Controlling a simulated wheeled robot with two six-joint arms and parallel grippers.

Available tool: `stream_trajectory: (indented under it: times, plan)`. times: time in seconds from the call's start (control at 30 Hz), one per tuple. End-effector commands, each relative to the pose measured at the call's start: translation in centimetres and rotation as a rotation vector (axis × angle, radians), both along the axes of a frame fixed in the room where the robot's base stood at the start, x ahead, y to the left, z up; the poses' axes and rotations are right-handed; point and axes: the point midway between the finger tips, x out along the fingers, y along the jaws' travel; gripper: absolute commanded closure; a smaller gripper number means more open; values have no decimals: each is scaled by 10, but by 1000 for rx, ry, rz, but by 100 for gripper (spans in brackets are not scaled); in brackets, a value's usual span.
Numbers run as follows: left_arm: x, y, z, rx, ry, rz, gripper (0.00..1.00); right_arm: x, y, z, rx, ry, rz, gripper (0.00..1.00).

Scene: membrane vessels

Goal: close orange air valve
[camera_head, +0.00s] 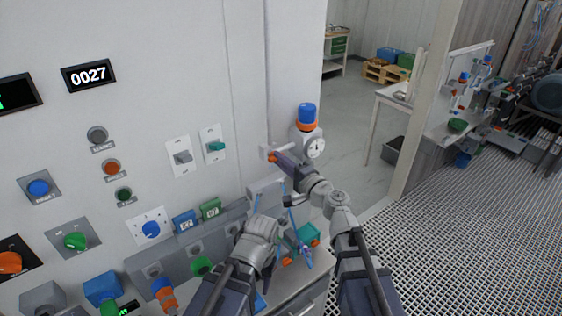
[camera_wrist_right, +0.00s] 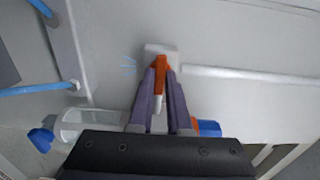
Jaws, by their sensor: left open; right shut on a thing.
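The orange air valve's handle (camera_wrist_right: 160,72) is between the fingers of my right gripper (camera_wrist_right: 161,82) in the right wrist view. The fingers are shut on it, and a pale mounting block on the wall lies just beyond. In the head view the orange handle (camera_head: 273,156) shows at the tips of my right gripper (camera_head: 279,160), beside a white fitting on the wall. Much of the handle is hidden by the fingers. My left gripper (camera_head: 275,213) is lower, in front of the wall panel. It is open, and its fingertips are hard to make out.
A gauge (camera_head: 316,148) and a blue knob (camera_head: 306,113) with an orange ring stand just right of the valve. Blue hoses hang near my left gripper. The wall carries switches and buttons, with a display (camera_head: 88,75) above. Open floor lies to the right.

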Motion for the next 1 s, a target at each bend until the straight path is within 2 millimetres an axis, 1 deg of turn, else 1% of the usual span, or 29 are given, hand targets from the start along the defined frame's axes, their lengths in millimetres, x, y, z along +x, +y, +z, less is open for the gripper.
stream_trajectory:
  times: [0.47,0.5,0.73,1.0]
  plan:
    - [0,0,0,0,0,0,50,0,0,0,10,7,0,100]
    - [0,0,0,0,0,0,50,0,0,0,10,7,0,80]
    - [0,0,0,0,0,0,50,0,0,0,9,6,0,55]
    - [0,0,0,0,0,0,50,-1,0,0,9,6,0,54]
